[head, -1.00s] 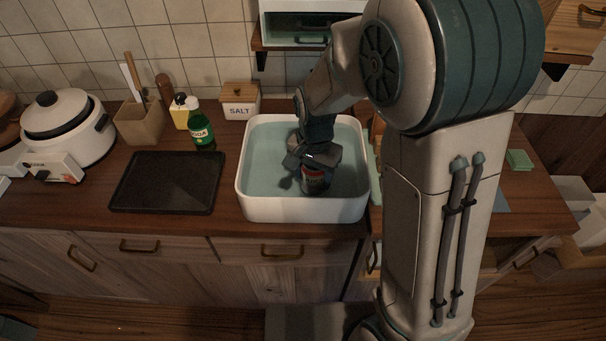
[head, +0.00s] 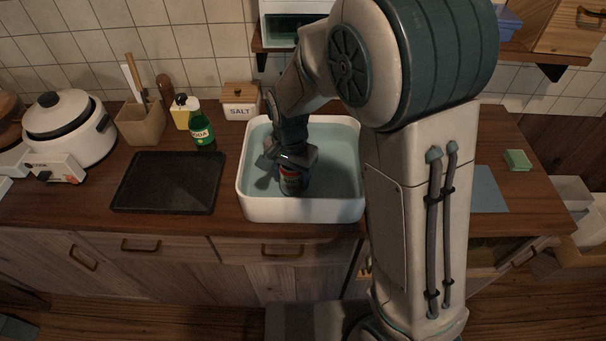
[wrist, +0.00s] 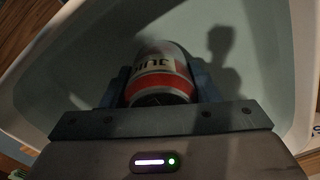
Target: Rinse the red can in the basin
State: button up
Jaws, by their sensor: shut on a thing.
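The red can (head: 291,181) is held low inside the white basin (head: 303,209), toward its left part. In the wrist view the can (wrist: 160,82) shows a red band and a pale label with dark letters, between the two fingers. My gripper (head: 289,165) is shut on the can from above. The basin (wrist: 300,60) holds pale blue-green water. I cannot tell how deep the can sits in the water.
A black tray (head: 168,182) lies left of the basin. A green soda bottle (head: 200,128), a yellow bottle (head: 180,113) and a salt box (head: 240,101) stand behind. A rice cooker (head: 68,128) stands far left. A green sponge (head: 517,160) lies at right.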

jog(key=shift+s+d+b, duration=0.1)
jog(key=shift+d+b, duration=0.2)
jog(key=shift+d, duration=2.25)
jog(key=shift+a, duration=0.1)
jog(key=shift+a+p, duration=0.4)
jog(key=shift+a, duration=2.05)
jog(key=shift+d, duration=1.3)
jog(key=shift+r+p, duration=4.2)
jog(key=shift+r, duration=1.6)
